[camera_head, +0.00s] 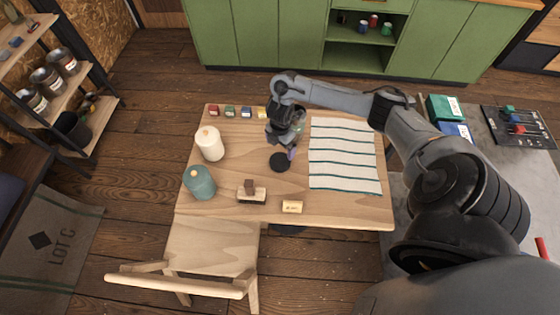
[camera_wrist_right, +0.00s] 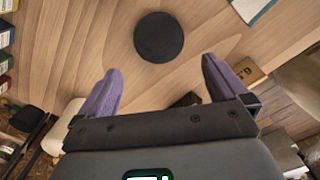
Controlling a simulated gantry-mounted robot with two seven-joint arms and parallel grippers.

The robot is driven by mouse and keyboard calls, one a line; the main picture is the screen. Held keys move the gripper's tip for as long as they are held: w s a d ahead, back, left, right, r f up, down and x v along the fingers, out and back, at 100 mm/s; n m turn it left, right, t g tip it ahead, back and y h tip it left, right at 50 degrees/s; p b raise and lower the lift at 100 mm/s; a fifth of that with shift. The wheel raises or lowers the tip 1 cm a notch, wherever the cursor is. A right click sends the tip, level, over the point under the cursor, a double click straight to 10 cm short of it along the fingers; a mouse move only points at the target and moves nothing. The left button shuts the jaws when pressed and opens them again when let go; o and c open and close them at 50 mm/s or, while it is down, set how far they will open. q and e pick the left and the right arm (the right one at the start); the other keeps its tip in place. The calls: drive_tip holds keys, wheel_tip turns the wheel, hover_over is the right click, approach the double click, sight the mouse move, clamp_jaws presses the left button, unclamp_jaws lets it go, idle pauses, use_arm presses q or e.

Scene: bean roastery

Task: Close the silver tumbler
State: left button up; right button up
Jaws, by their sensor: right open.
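I cannot make out a silver tumbler in either view. A round black disc (camera_head: 280,162) lies on the wooden table just in front of my right gripper (camera_head: 282,147). I cannot tell whether it is a lid or a coaster. In the right wrist view the disc (camera_wrist_right: 159,37) sits beyond the fingertips, roughly centred between them. The right gripper (camera_wrist_right: 161,68) has its purple fingers spread with nothing between them. The right arm and gripper hide part of the table behind them. My left gripper is not in view.
On the table (camera_head: 330,207) stand a white canister (camera_head: 210,145) and a teal canister (camera_head: 199,184) at left. A wooden brush (camera_head: 251,192) and a small labelled block (camera_head: 292,206) lie near the front. A striped cloth (camera_head: 344,155) covers the right. Small coloured boxes (camera_head: 230,112) line the back.

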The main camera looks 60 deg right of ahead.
sight(281, 161)
wheel_tip(281, 161, down, 4)
drive_tip(key=shift+r+b, duration=0.1)
drive_tip(key=shift+b, duration=0.25)
drive_tip(key=shift+f, duration=0.6)
drive_tip(key=shift+d+f+b, duration=0.2)
drive_tip(key=shift+f+b, duration=0.55)
drive_tip(key=shift+f, duration=1.85)
drive_tip(key=c, duration=0.8)
drive_tip(key=shift+r, duration=0.15)
